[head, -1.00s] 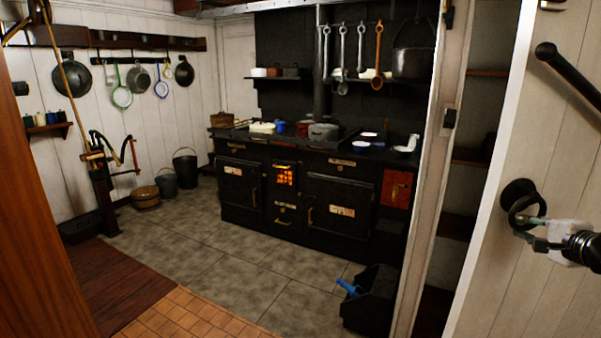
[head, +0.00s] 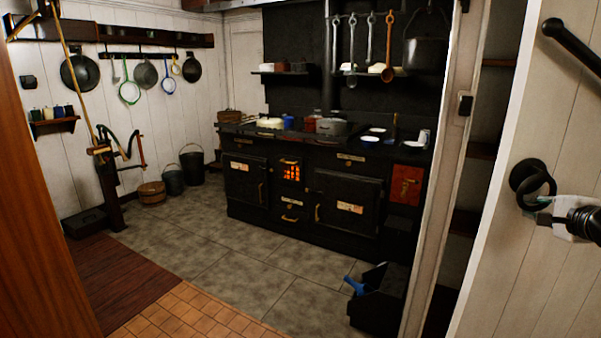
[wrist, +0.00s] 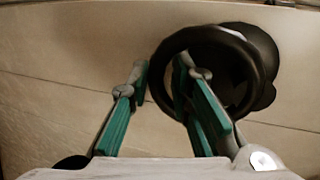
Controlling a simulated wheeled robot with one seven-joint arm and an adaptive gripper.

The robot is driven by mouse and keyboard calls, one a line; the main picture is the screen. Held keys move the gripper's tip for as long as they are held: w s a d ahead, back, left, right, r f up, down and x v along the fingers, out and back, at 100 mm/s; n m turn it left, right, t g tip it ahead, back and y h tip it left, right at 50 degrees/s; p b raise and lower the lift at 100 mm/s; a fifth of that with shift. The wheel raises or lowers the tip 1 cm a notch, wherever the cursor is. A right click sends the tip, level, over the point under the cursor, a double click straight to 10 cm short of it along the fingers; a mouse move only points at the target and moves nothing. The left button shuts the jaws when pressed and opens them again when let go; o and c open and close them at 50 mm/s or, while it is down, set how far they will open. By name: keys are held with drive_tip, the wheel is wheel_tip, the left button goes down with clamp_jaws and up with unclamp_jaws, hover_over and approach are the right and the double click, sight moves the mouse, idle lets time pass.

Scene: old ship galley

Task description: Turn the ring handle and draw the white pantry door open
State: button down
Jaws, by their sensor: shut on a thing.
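The white pantry door (head: 503,235) fills the right of the head view and stands ajar, with dark shelves showing past its edge. Its black ring handle (head: 533,184) sits on a round black plate. My gripper (head: 545,214) is at the lower part of the ring. In the wrist view the ring (wrist: 163,62) lies between the two teal-padded fingers of my gripper (wrist: 160,85), with the right finger passing through the ring. The gripper is shut on the ring's rim. The exact contact is partly hidden by the fingers.
A black bar (head: 572,48) is fixed higher on the door. The white door post (head: 450,150) stands left of the gap. A black bin (head: 380,300) with a blue handle stands on the floor near the post. A black stove (head: 300,190) is behind; the tiled floor (head: 225,270) is clear.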

drive_tip(key=shift+m+h, duration=0.4)
drive_tip(key=shift+h, duration=0.1)
drive_tip(key=shift+b+x, duration=1.85)
drive_tip(key=shift+x, duration=0.2)
drive_tip(key=shift+d, duration=0.1)
drive_tip(key=c, duration=1.4)
unclamp_jaws()
drive_tip(key=shift+o, duration=0.2)
drive_tip(key=shift+r, duration=0.2)
drive_tip(key=shift+r, duration=0.15)
drive_tip(key=v, duration=1)
drive_tip(key=shift+s+a+r+p, duration=0.25)
drive_tip(key=shift+s+p, duration=0.05)
drive_tip(key=shift+p, duration=0.1)
